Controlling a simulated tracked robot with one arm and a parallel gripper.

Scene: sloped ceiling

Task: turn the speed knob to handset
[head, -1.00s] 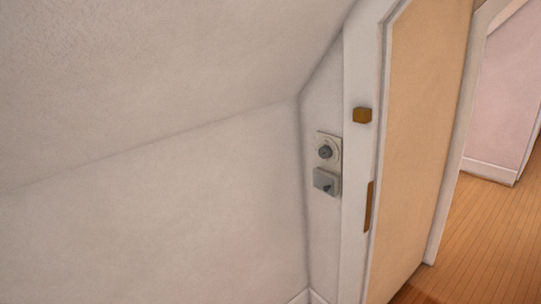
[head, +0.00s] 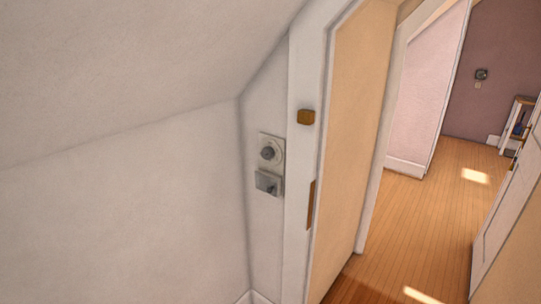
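A round grey knob (head: 268,153) sits on a pale wall plate (head: 278,143), on the narrow wall beside the door frame. Just below it is a grey box-like fitting (head: 268,183) with a small dark lever or knob on its face. Any markings around the round knob are too small to read, so its setting cannot be told. A second small dark round device (head: 481,75) is on the far mauve wall, also too small to read. I cannot tell which one is the speed knob. My gripper is not in view.
A sloped ceiling (head: 120,70) comes down low at the left. A tan door panel (head: 355,130) stands right of the white frame. Wooden floor (head: 410,215) lies clear beyond. A white door (head: 505,215) and a small shelf (head: 517,125) are at the right.

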